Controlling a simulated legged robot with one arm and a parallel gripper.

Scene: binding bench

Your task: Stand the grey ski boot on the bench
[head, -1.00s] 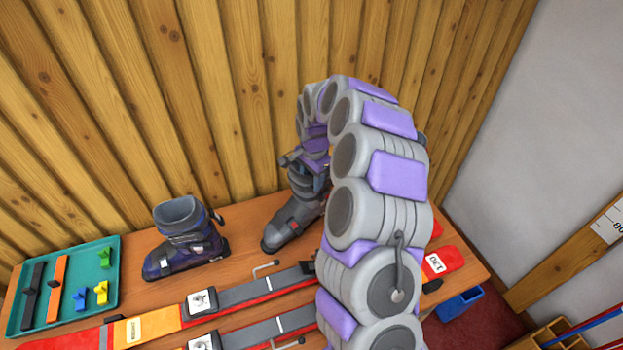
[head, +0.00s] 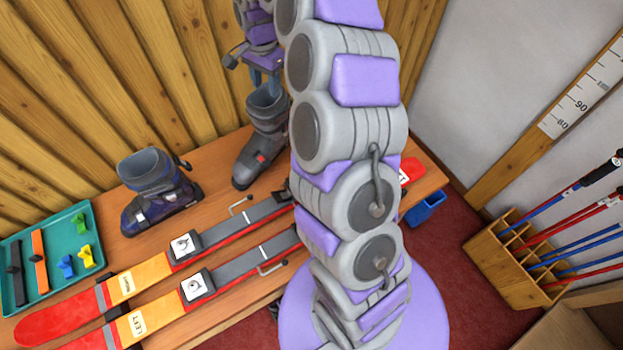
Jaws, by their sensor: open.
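The grey ski boot (head: 262,141) stands upright on the wooden bench (head: 222,204), toward the back near the plank wall, its toe pointing toward the front left. My gripper (head: 264,84) is open, directly above the boot's cuff. Its fingertips are at or just over the cuff's top edge; I cannot tell whether they touch it. My arm covers the bench to the right of the boot.
A dark blue boot (head: 158,192) stands to the left. Two red and orange skis (head: 152,283) lie along the front of the bench. A teal tray (head: 86,209) holds several small parts. A pole rack (head: 511,262) and blue bin (head: 424,208) are at right.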

